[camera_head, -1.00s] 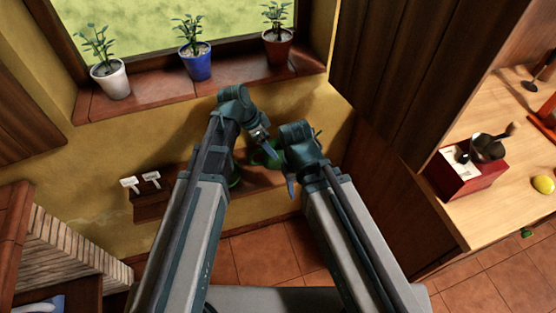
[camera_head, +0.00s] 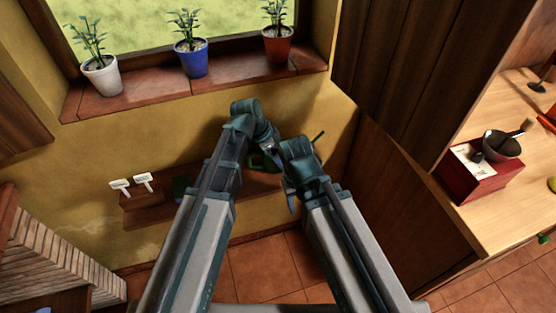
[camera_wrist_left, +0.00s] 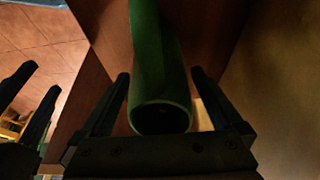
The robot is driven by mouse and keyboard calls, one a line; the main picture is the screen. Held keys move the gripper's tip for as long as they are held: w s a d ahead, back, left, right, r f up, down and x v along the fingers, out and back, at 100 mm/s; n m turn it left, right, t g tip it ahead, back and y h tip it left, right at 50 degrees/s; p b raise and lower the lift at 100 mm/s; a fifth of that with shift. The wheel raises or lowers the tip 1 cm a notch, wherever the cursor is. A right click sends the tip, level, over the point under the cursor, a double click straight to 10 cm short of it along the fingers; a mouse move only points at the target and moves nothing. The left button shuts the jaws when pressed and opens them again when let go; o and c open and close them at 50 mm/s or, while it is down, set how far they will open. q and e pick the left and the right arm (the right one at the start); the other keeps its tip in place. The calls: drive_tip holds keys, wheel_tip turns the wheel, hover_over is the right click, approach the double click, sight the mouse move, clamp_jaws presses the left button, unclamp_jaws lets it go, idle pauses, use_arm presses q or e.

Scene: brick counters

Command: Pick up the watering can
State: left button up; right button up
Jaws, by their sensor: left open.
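The green watering can (camera_head: 262,161) is on the low wooden shelf below the window, mostly hidden by my arms in the head view. A thin green part of it shows above my right wrist. In the left wrist view, a green tube-like part with a round open end (camera_wrist_left: 160,70) lies between the fingers of my left gripper (camera_wrist_left: 160,95). The fingers are apart, with a gap on each side. My right gripper's two dark fingers (camera_wrist_left: 30,95) show at the left edge of that view, apart and with nothing between them.
Potted plants stand on the sill (camera_head: 140,95) above. A wooden cabinet side (camera_head: 385,190) rises close to the right. A brick structure (camera_head: 60,255) is at lower left.

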use_arm(q)
clamp_jaws()
idle(0.4)
drive_tip(key=shift+r, duration=0.2)
wheel_tip(320, 180, up, 10)
drive_tip(key=p, duration=1)
